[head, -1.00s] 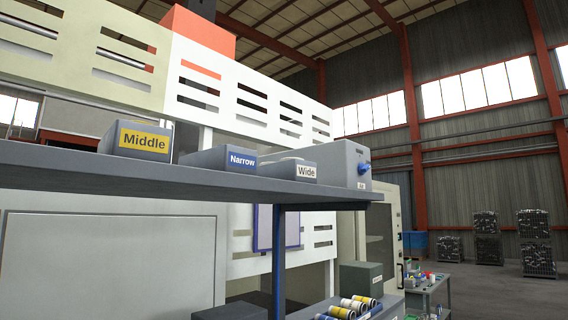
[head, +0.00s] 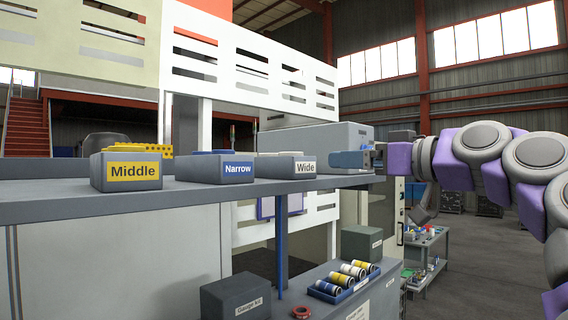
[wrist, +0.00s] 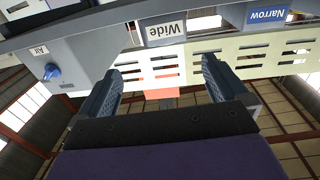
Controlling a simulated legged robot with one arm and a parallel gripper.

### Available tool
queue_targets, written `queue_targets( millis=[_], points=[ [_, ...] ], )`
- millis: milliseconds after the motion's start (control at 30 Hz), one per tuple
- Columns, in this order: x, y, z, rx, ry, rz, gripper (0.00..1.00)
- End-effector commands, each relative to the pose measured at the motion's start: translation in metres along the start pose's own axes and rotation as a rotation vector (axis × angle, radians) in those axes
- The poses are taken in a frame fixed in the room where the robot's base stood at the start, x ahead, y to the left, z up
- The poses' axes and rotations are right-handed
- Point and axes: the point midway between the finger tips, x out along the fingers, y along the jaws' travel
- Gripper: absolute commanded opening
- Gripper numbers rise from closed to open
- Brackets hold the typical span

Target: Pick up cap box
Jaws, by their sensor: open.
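No label that reads "cap box" can be made out. Three grey labelled boxes stand in a row on the upper shelf (head: 60,208): Middle (head: 98,172) with yellow contents, Narrow (head: 188,171) with blue contents, and Wide (head: 270,170) with pale contents. My gripper (head: 340,160) reaches in from the right, just right of the Wide box and apart from it. In the wrist view my gripper (wrist: 162,85) is open with nothing between its fingers. The Wide box (wrist: 150,34) and Narrow box (wrist: 250,17) show upside down beyond the fingertips.
A grey unit (head: 310,136) stands behind my gripper; its Air label and blue knob (wrist: 51,71) show in the wrist view. Below are a dark box (head: 232,298), another dark box (head: 362,243), a blue tray (head: 335,296) of cylinders and a red ring (head: 300,312).

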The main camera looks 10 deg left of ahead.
Motion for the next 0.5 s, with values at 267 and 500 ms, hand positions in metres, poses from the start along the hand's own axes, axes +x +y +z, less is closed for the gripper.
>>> queue_targets(
  millis=[267, 500],
  points=[
    [0.041, -0.003, -0.001, -0.003, -0.003, 0.0, 1.0],
    [0.085, 0.0, -0.001, 0.001, -0.005, -0.001, 1.0]
  ],
)
